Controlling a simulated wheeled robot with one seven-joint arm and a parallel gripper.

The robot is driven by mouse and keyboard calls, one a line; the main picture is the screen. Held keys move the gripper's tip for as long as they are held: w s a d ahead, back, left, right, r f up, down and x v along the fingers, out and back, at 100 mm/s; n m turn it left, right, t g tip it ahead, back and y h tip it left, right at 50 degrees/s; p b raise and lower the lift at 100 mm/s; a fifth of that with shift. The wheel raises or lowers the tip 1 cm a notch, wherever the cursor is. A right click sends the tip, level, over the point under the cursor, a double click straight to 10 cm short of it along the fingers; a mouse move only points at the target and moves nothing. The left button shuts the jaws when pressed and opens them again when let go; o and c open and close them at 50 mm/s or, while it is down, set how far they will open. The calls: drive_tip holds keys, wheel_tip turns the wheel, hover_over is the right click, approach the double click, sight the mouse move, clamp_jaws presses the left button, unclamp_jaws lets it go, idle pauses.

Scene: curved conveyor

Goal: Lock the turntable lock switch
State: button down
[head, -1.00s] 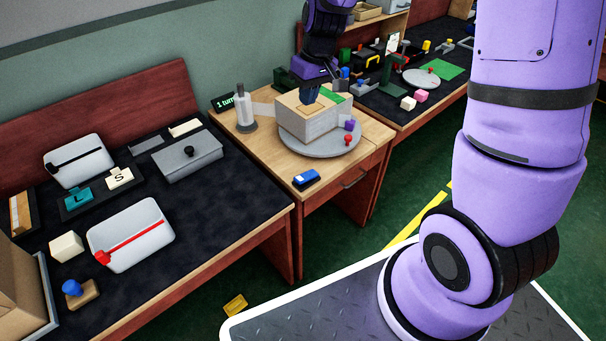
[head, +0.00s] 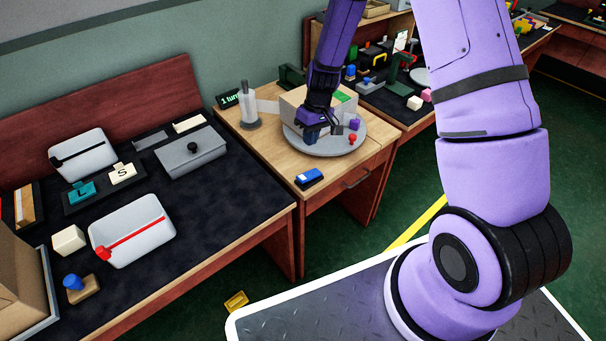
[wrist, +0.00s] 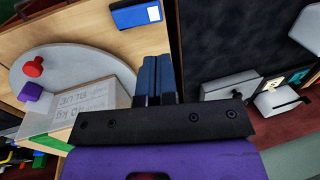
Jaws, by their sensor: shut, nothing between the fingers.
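The round grey turntable (head: 326,148) stands on the small wooden table, with a box (head: 292,103) on it. In the wrist view the turntable (wrist: 60,60) is at left and the box (wrist: 95,98) shows printed lettering. A blue block with a white end (head: 309,178), possibly the lock switch, lies on the table in front of the turntable. It also shows at the top of the wrist view (wrist: 136,13). My gripper (head: 311,137) is shut and empty, in front of the box and over the turntable's near edge, apart from the blue block.
A red knob (head: 352,139) and a purple block (head: 354,124) sit on the turntable's right side. A white bottle-like post (head: 249,108) stands at left by a small display (head: 229,99). The wooden top around the blue block is clear.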

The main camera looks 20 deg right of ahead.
sight(301, 180)
drive_tip(key=x, duration=1.4)
